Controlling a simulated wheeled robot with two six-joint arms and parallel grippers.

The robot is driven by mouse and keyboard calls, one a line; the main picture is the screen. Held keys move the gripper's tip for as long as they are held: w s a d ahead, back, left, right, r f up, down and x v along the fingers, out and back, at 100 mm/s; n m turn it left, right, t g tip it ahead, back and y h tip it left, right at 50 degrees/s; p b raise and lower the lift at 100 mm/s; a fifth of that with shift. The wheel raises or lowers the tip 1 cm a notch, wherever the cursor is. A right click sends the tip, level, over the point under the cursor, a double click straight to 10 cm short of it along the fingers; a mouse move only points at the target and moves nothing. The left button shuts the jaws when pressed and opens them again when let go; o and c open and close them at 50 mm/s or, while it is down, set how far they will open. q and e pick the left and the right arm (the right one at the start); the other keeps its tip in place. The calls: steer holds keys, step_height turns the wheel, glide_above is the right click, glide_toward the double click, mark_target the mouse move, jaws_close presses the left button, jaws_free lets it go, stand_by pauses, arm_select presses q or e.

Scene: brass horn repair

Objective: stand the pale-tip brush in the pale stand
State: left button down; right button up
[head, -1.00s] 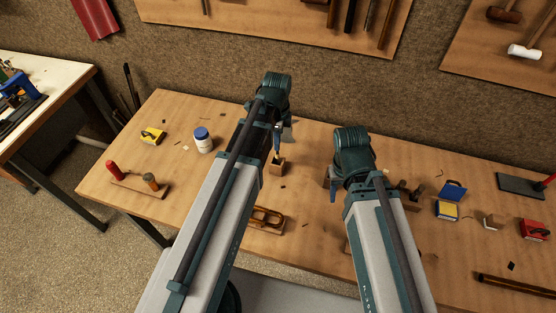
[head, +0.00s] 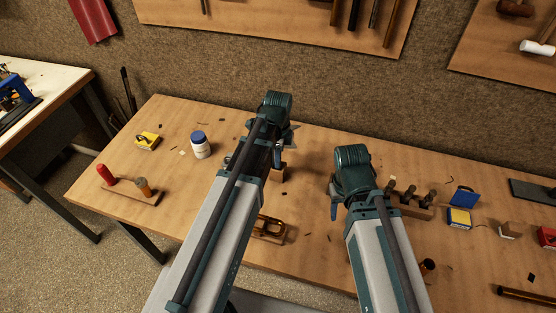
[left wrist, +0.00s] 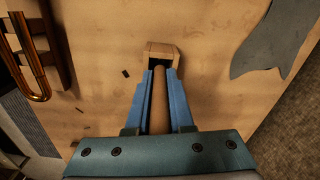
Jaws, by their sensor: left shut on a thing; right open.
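The pale wooden stand (left wrist: 162,50) is a small block just beyond my left fingertips in the left wrist view, with a dark opening facing the gripper. In the head view the stand (head: 279,174) is partly covered by my left arm. My left gripper (left wrist: 160,72) is shut on a brown round handle (left wrist: 160,100), apparently the brush. The handle lines up with the stand's opening; whether its end is inside cannot be told. The brush's tip is hidden. My right gripper (head: 334,209) is open over the table, right of the stand, its fingers mostly hidden.
A wooden rack with several dark pieces (head: 412,202) stands beyond my right arm. A brass part (head: 269,229) lies near the front.

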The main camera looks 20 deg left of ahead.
arm_select(q)
steer(key=shift+f, duration=0.15)
arm_select(e)
steer(key=shift+f, duration=0.2)
arm_select(q)
steer(key=c, duration=0.8)
jaws_free()
arm_select(e)
steer(key=shift+r, duration=0.2)
